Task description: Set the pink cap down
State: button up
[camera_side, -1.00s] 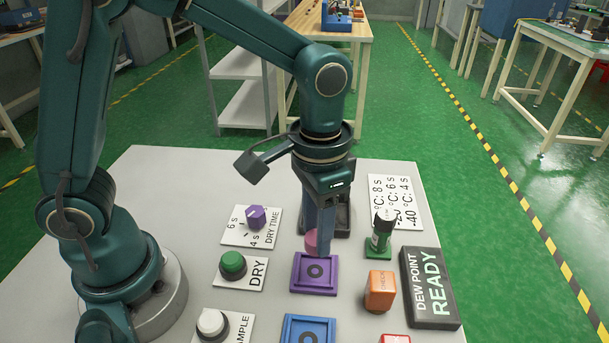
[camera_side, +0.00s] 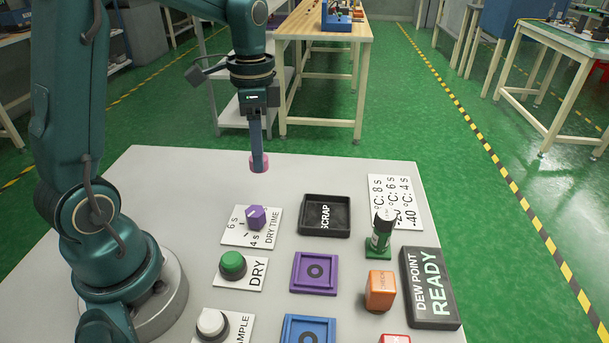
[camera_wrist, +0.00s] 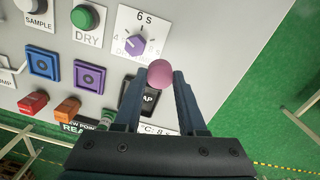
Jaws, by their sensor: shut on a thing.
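The pink cap (camera_side: 259,164) is held at the tips of my gripper (camera_side: 257,158), which is shut on it. In the side view the cap is raised above the back part of the white table, behind the dry time dial. The cap's underside cannot be seen.
The empty black scrap tray (camera_side: 324,228) lies to the right of the purple dry time dial (camera_side: 256,217). Purple (camera_side: 297,284) and blue (camera_side: 289,331) square holders stand in front. A green-based vial (camera_side: 381,234) and orange block (camera_side: 380,289) are at right. The table's back corner is clear.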

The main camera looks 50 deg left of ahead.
jog(key=s+a+r+n, duration=0.1)
jog(key=s+a+n, duration=0.35)
jog(key=a, duration=0.65)
send_over(270, 192)
notch_tip(270, 192, down, 7)
jog(key=shift+r, duration=0.15)
jog(key=shift+f, duration=2.05)
jog(key=shift+f, duration=0.15)
jog(key=o, duration=1)
